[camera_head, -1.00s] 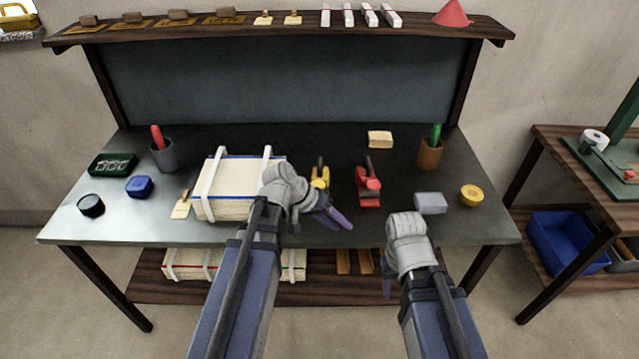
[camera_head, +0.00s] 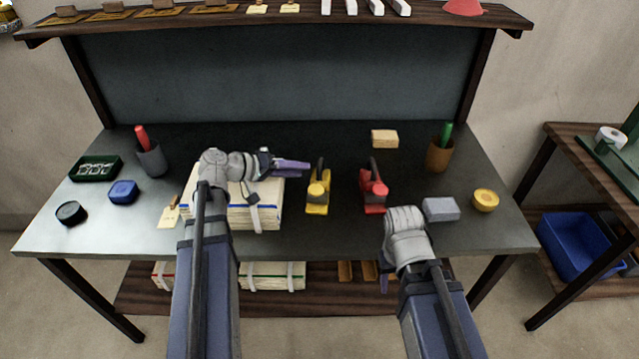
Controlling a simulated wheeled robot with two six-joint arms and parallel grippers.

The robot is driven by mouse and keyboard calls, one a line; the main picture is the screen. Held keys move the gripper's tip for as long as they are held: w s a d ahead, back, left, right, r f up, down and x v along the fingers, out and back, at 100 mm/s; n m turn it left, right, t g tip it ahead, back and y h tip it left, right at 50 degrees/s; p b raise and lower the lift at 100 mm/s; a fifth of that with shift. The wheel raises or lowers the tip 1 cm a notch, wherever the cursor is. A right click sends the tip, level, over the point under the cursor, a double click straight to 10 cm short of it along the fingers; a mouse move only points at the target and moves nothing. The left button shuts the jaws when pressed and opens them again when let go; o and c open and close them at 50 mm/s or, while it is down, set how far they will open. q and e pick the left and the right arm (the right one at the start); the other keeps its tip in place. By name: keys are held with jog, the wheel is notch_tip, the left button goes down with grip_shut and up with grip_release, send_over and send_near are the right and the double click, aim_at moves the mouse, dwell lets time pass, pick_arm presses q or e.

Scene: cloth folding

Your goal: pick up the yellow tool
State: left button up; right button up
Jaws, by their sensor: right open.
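The yellow tool (camera_head: 317,206), with a dark handle, stands on the dark bench near the middle. It is in full view and nothing holds it. My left gripper (camera_head: 295,166) is over the right part of the strapped stack, with its purple fingers pointing right. It is up and left of the yellow tool in the picture and appears apart from it. Its fingers overlap in this view, so their gap is unclear. My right gripper (camera_head: 384,283) is open, low at the bench's front edge, mostly hidden behind its own wrist.
A red tool (camera_head: 373,201) stands just right of the yellow one. The strapped stack (camera_head: 256,217) is to its left. A grey block (camera_head: 441,209), a yellow roll (camera_head: 485,201) and a tan block (camera_head: 384,139) lie to the right. The bench between the tools is clear.

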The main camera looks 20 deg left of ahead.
aim_at(318, 169)
pick_arm(q)
jog(key=shift+r+b+x, duration=0.1)
jog(key=shift+b+x, duration=0.65)
jog(key=shift+x, duration=1.2)
jog(key=shift+r+b+x, duration=0.15)
jog(key=shift+b+x, duration=0.6)
jog(key=shift+x, duration=1.2)
jog(key=shift+d, duration=0.1)
jog(key=shift+c, duration=0.2)
grip_shut()
jog(key=shift+r, duration=0.1)
